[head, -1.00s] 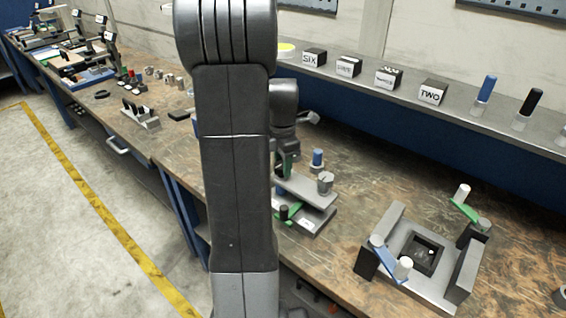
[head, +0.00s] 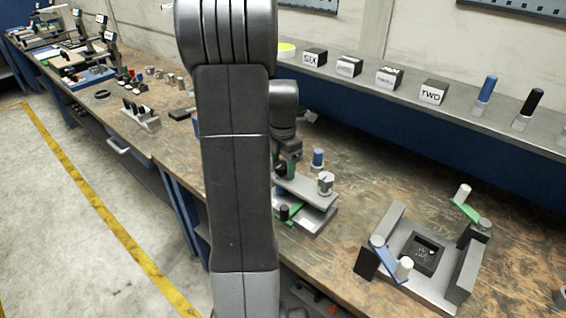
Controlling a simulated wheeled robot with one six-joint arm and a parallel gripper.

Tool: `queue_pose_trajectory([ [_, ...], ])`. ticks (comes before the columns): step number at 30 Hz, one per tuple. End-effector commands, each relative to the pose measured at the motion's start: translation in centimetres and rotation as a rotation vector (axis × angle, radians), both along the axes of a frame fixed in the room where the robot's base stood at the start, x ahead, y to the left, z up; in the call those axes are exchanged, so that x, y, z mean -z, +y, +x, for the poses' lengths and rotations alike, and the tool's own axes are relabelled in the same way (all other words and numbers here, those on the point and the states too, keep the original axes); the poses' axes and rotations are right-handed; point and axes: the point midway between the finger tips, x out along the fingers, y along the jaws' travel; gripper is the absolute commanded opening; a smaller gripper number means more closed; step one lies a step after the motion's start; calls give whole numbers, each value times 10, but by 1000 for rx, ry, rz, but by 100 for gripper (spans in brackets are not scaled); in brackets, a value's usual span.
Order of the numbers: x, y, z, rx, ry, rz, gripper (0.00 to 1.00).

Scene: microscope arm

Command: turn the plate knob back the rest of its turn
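A small stand (head: 318,222) with stacked grey plates and green parts sits on the bench right of my arm. A blue-topped post (head: 318,157) and a grey knob (head: 326,183) stand on its right side. A black knob (head: 284,212) is low at its front left, beside a green part. I cannot tell which one is the plate knob. My gripper (head: 283,168) points down over the left part of the stand, partly hidden behind my arm. Its fingertips are too small and covered to show whether they are open, shut or touching anything.
A grey fixture (head: 384,220) with blue and green levers stands to the right. A shelf (head: 400,98) with labelled blocks runs behind the bench. Several small fixtures stand to the left. Bare bench (head: 375,180) lies between stand and shelf.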

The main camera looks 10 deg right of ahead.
Motion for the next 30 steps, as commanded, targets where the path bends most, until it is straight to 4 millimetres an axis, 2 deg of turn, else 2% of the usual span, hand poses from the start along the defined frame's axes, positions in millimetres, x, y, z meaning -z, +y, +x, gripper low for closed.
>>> queue_pose_trajectory([
  [9, -3, -1, 2, 0, -7, -3, 62],
  [13, -14, -1, 2, 0, -9, -3, 62],
  [17, -38, -1, 3, 0, -12, -3, 62],
  [24, -93, -1, 2, 0, -11, -3, 62],
  [30, -126, -1, 2, 0, -8, -2, 62],
])
